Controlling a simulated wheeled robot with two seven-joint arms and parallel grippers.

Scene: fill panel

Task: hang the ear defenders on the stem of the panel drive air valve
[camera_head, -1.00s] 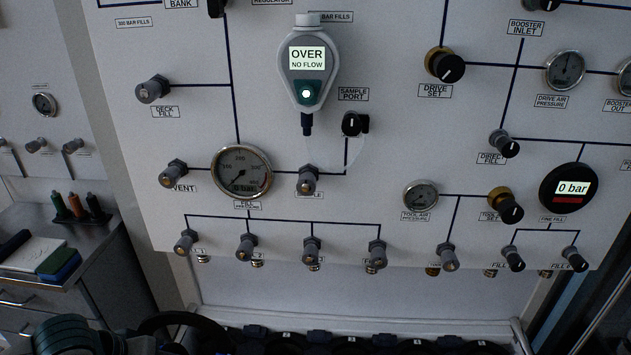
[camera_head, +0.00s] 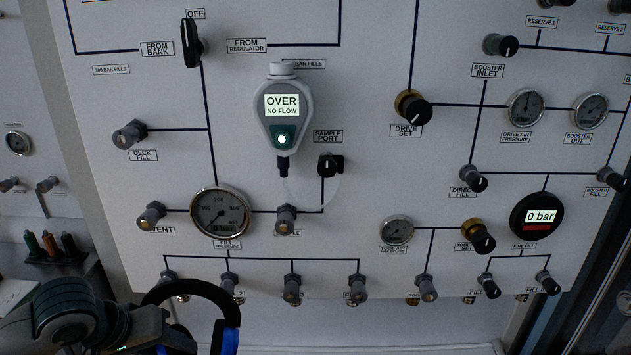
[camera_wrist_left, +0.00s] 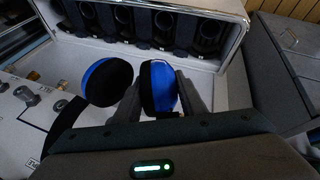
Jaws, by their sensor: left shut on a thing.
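The ear defenders show in the head view as a black headband (camera_head: 215,292) with a blue-edged cup (camera_head: 230,338) at the lower left, in front of the panel's bottom edge. My left arm comes in beside them; its fingertips are hidden there. In the left wrist view, my left gripper (camera_wrist_left: 158,92) is shut on the ear defenders, its fingers on either side of one blue and black cup (camera_wrist_left: 157,88). The other cup (camera_wrist_left: 108,80) hangs to the left. The panel (camera_head: 350,60) carries several valves; a black drive set knob (camera_head: 412,107) is right of centre. No label reading panel drive air is legible.
A grey analyser (camera_head: 282,108) reading OVER NO FLOW sticks out of the panel, with a clear hose to the sample port (camera_head: 328,165). Valve stems (camera_head: 292,290) line the lower panel. A rack of dark cylinders (camera_wrist_left: 160,22) shows in the left wrist view.

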